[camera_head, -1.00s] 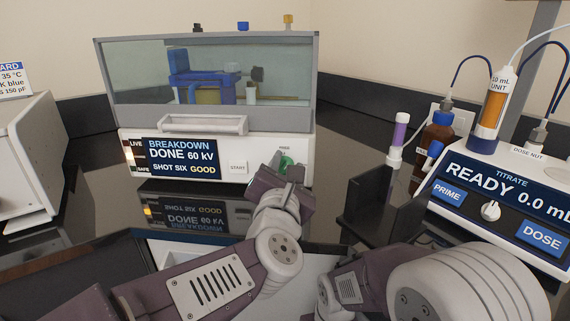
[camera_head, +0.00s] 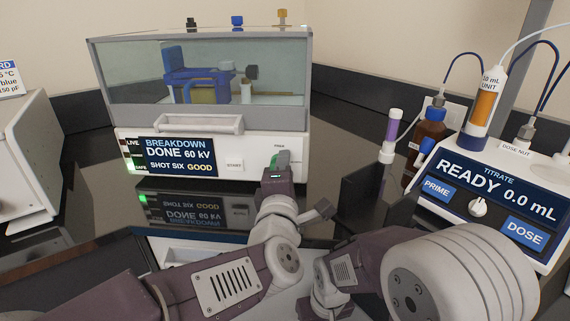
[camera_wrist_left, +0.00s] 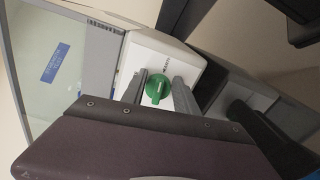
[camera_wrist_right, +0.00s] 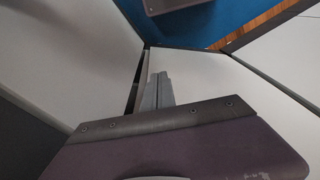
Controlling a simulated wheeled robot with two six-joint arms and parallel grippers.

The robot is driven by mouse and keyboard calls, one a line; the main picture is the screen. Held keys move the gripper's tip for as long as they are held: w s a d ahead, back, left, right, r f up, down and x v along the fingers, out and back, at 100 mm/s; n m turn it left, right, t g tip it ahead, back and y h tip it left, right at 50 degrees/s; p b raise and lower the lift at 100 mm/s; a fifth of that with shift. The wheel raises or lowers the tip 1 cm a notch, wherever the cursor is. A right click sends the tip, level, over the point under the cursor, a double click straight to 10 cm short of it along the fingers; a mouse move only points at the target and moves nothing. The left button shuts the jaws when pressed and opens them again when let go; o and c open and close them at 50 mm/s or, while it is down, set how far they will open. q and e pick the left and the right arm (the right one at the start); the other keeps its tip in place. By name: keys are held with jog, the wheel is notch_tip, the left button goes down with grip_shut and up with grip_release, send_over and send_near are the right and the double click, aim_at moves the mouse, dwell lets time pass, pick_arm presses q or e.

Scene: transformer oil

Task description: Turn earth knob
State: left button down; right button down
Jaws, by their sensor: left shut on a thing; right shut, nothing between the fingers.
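The green earth knob (camera_wrist_left: 158,88) is on the white front of the breakdown tester (camera_head: 268,150). In the left wrist view it sits between my left gripper's (camera_wrist_left: 158,90) two grey fingers. My left gripper (camera_head: 283,162) is shut on the knob, which it mostly covers in the head view. The tester's display (camera_head: 178,156) reads "BREAKDOWN DONE 60 kV, SHOT SIX GOOD". A green lamp (camera_head: 138,165) glows beside the word SAFE. My right gripper (camera_wrist_right: 156,90) is shut and empty, its fingertips together, low over pale surfaces in the right wrist view.
The titrate unit (camera_head: 480,210) stands at the right, reading "READY 0.0 mL". A brown bottle (camera_head: 427,142) and a purple tube (camera_head: 392,130) stand beside it. A dark holder (camera_head: 362,200) stands right of my left gripper. A light-coloured box (camera_head: 25,150) is at the left.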

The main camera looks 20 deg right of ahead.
pick_arm(q)
jog(key=shift+f+m, duration=0.1)
jog(key=shift+m, duration=0.6)
jog(key=shift+f, duration=0.1)
jog(key=c, duration=0.9)
grip_release()
jog(key=shift+c, duration=0.2)
